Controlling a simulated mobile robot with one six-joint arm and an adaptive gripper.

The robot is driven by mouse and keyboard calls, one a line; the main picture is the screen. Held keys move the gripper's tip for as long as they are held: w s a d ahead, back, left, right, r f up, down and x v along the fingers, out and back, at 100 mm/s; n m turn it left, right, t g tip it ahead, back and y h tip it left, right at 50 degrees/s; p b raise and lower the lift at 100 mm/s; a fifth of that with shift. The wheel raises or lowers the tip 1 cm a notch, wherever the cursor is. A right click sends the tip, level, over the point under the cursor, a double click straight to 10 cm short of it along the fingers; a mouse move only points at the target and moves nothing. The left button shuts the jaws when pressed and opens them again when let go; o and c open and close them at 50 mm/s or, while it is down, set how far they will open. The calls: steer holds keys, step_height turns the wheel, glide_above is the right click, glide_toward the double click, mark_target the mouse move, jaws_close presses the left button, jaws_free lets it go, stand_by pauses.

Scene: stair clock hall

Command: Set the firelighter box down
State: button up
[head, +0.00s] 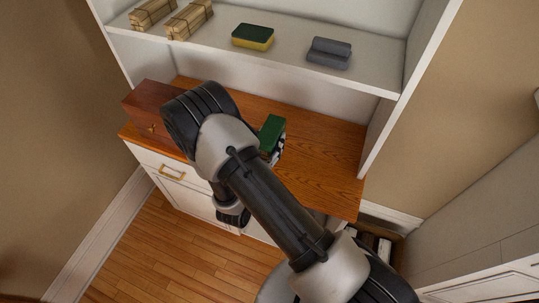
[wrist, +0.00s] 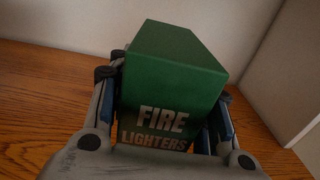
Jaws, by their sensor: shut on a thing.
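The firelighter box (wrist: 175,70) is green with pale "FIRE LIGHTERS" lettering. In the wrist view it stands between the two fingers of my gripper (wrist: 172,140), which are shut on its sides. In the head view the box (head: 271,130) shows just right of my arm, over the wooden counter (head: 325,150). My arm hides much of my gripper in that view. Whether the underside of the box touches the counter cannot be told, as its lower part is hidden.
A reddish-brown wooden box (head: 147,104) stands on the counter's left end. The shelf (head: 285,52) above holds wrapped bundles (head: 190,19), a green-yellow sponge (head: 253,37) and a grey folded cloth (head: 329,53). The counter to the right is clear, up to the white side panel (head: 400,100).

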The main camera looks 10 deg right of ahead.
step_height(320, 180, down, 6)
steer(key=shift+f+b, duration=0.25)
steer(key=shift+b, duration=0.7)
steer(key=shift+r, duration=0.1)
steer(key=o, duration=1.2)
steer(key=p+v, duration=0.2)
steer(key=v, duration=1)
